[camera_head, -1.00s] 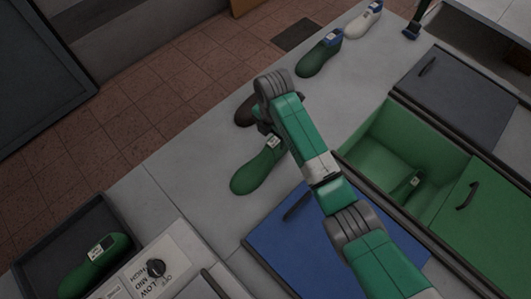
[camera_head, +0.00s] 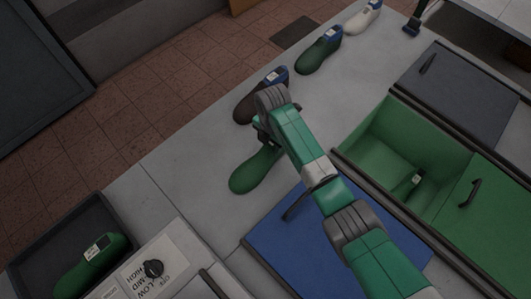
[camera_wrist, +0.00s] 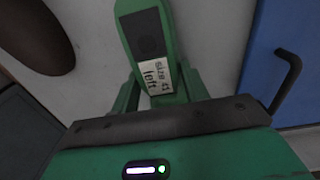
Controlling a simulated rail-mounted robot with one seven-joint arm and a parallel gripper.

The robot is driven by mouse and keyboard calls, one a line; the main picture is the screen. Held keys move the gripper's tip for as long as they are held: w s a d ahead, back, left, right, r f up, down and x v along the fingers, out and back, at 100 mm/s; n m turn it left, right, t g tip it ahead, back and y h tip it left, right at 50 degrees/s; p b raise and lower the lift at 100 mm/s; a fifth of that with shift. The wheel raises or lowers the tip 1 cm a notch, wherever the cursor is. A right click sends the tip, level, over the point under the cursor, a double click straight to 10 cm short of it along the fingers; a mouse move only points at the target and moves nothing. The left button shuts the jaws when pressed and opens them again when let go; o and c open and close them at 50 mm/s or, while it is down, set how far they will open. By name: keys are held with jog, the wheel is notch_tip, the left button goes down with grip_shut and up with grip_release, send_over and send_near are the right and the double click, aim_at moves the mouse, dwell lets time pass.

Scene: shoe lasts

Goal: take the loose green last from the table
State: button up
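A green last (camera_head: 253,170) lies on the grey table, its rounded toe towards the front left. In the wrist view the green last (camera_wrist: 148,40) shows a dark patch and a label reading "size 41 left". My gripper (camera_head: 262,138) is at its label end, which it hides in the head view. In the wrist view my gripper (camera_wrist: 158,90) has its fingers apart, one on each side of the label end. I cannot tell whether they touch it.
A dark brown last (camera_head: 245,108) stands just behind my gripper. Another green last (camera_head: 318,55) and a white last (camera_head: 362,20) stand farther back. A green last (camera_head: 92,265) lies in a dark tray at left. An open green bin (camera_head: 375,130) and blue lid (camera_head: 290,245) lie right.

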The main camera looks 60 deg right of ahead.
grip_shut()
notch_tip(320, 180, up, 10)
jog(key=shift+r+p, duration=0.1)
jog(key=shift+p, duration=0.95)
